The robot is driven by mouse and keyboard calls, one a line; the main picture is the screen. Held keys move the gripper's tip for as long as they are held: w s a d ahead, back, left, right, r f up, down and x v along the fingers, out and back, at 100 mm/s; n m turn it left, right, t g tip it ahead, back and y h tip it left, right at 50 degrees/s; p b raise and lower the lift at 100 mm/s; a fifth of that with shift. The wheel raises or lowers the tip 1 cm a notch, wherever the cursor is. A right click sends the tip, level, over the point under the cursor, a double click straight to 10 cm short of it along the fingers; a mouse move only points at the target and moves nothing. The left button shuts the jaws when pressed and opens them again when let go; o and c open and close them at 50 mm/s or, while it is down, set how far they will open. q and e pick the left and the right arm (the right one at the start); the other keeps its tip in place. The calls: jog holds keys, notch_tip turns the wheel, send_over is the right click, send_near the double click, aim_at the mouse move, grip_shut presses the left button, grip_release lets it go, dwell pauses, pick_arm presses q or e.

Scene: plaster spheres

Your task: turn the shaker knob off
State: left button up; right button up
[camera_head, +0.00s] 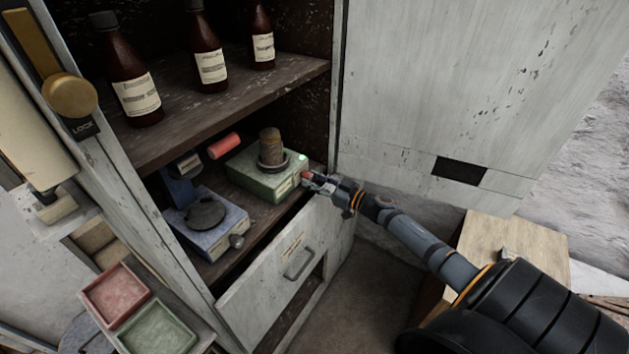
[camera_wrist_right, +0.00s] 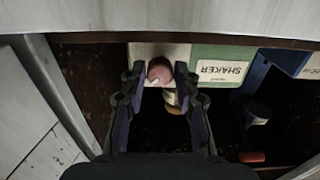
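The shaker (camera_head: 268,180) is a green box on the cabinet's lower shelf, with a brown vessel on top and a lit green light at its corner. In the right wrist view the SHAKER label (camera_wrist_right: 221,71) appears upside down. The pinkish-red shaker knob (camera_wrist_right: 160,70) is on its front, and also shows partly in the head view (camera_head: 306,174). My right gripper (camera_head: 314,181) is at the knob. In the wrist view, its fingers (camera_wrist_right: 160,77) are on either side of the knob and look closed on it. My left gripper is not in view.
A blue device (camera_head: 215,228) with a dark round plate stands left of the shaker. A red cylinder (camera_head: 224,146) lies behind. Brown bottles (camera_head: 207,62) stand on the upper shelf (camera_head: 222,104). A drawer front (camera_head: 290,262) is below, and a pale panel (camera_head: 450,90) stands at the right.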

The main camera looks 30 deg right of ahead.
grip_shut()
jog(key=shift+n, duration=0.4)
jog(key=n, duration=0.3)
jog(key=shift+b, duration=0.3)
jog(key=n+b, duration=0.1)
jog(key=n, duration=0.2)
jog(key=shift+n, duration=0.4)
jog(key=n+b, duration=0.1)
jog(key=n, duration=0.4)
jog(key=n+b, duration=0.2)
jog(key=n, duration=0.3)
jog(key=shift+n, duration=0.4)
